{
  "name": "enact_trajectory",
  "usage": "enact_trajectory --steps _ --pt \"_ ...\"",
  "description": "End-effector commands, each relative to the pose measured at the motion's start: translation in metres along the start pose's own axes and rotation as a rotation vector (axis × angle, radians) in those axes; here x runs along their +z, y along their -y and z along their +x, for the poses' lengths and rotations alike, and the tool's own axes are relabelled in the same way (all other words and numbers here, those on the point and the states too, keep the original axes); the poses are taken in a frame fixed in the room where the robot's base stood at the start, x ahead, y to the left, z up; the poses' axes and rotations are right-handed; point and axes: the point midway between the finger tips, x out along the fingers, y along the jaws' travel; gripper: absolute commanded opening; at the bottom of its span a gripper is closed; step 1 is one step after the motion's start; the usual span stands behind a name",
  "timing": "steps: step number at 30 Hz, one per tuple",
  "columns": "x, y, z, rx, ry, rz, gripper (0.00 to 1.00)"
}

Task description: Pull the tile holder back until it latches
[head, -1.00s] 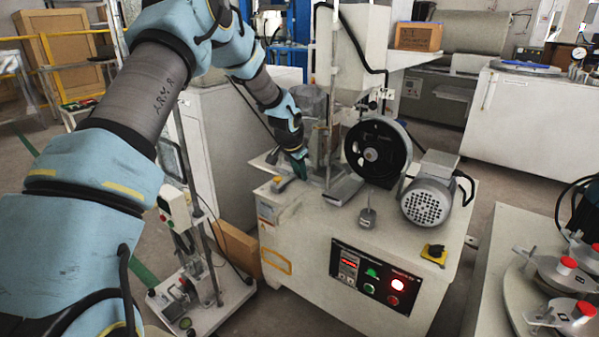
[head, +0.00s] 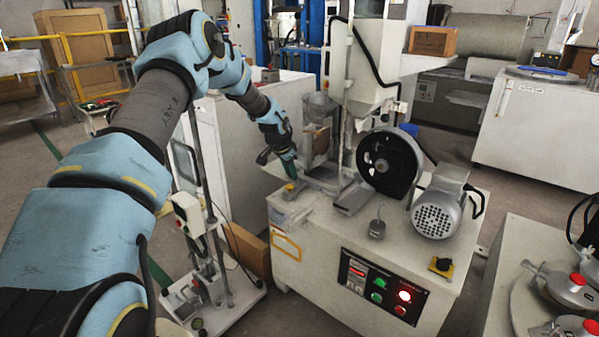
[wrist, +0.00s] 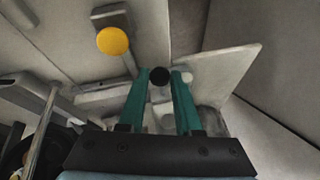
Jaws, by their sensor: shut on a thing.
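The tile holder stands left of the grinding wheel (head: 390,163) on the machine top, with a brownish upright tile (head: 320,141) showing in the head view. My gripper (head: 291,171) is at the holder's left end, low over the machine top. In the wrist view its green fingers (wrist: 160,92) are closed around a round black knob (wrist: 160,77), which I take as the holder's handle. A yellow knob (wrist: 113,41) on a short stem is apart from the fingers, up and left. The holder's latch cannot be made out.
A grey motor (head: 437,209) and a control panel (head: 381,289) with a lit red lamp are on the machine's right and front. A tall stand (head: 206,258) is left of the machine. A white cabinet (head: 245,130) stands behind my forearm.

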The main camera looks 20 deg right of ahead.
Motion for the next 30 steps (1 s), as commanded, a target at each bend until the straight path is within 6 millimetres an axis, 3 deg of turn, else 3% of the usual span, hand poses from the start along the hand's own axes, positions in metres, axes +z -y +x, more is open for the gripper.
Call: enact_trajectory --steps 11,12,19,30 --pt "0.0003 0.0047 0.0001 -0.002 -0.003 0.001 0.00" --pt "0.0003 0.0046 0.0001 -0.001 -0.003 0.001 0.35" --pt "0.0005 0.0039 0.0003 0.000 -0.002 0.001 0.61" --pt "0.0003 0.0038 -0.0072 0.000 -0.001 0.001 0.62"
